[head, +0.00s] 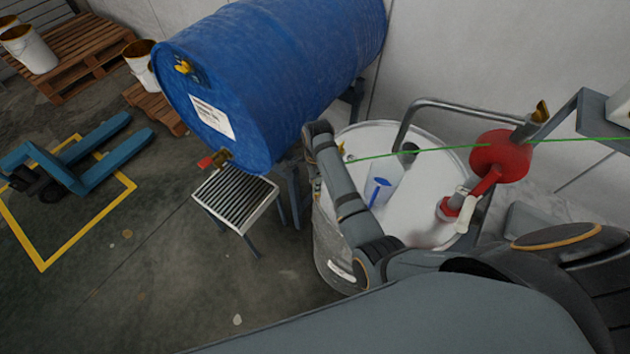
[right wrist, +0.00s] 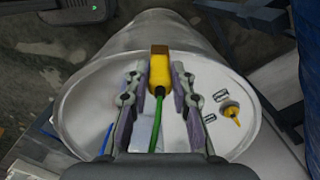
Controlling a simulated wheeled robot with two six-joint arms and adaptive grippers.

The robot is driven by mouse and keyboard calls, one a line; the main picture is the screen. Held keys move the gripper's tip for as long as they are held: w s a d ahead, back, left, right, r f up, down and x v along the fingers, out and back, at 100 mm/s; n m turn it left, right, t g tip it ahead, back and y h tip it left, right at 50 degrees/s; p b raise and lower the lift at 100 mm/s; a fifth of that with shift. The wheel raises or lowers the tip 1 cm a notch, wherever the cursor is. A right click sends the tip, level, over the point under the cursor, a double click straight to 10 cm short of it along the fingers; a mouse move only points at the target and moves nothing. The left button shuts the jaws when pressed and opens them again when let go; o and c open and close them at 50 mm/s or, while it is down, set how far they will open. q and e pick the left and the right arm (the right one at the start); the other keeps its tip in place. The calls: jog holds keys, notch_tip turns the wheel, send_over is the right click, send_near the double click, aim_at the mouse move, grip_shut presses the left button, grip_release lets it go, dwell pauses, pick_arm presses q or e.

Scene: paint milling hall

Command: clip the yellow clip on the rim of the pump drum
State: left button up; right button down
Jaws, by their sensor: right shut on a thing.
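The pump drum (head: 400,215) is a grey steel drum with a white lid at centre right. A red hand pump (head: 498,157) is at its right side. My right arm reaches over the lid. My right gripper (right wrist: 160,80) is shut on the yellow clip (right wrist: 160,68), with a green cable (right wrist: 158,135) trailing from it. In the right wrist view the clip overlaps the drum's rim (right wrist: 85,78); I cannot tell whether it grips the rim. In the head view my arm hides the clip. My left gripper is not in view.
A large blue drum (head: 265,75) lies on a stand just behind, with a tap over a grated tray (head: 236,200). A yellow bung (right wrist: 231,111) stands on the lid. The green cable stretches right across the head view. A blue pallet truck (head: 85,160) is far left.

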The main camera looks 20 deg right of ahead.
jog(key=shift+f+b, duration=0.6)
jog(key=shift+f, duration=0.8)
jog(key=c, duration=1.1)
grip_release()
jog(key=shift+o, duration=0.2)
jog(key=shift+r, duration=0.1)
notch_tip(320, 180, up, 12)
jog(key=shift+d+f, duration=0.1)
jog(key=shift+d, duration=0.05)
jog(key=shift+s, duration=0.1)
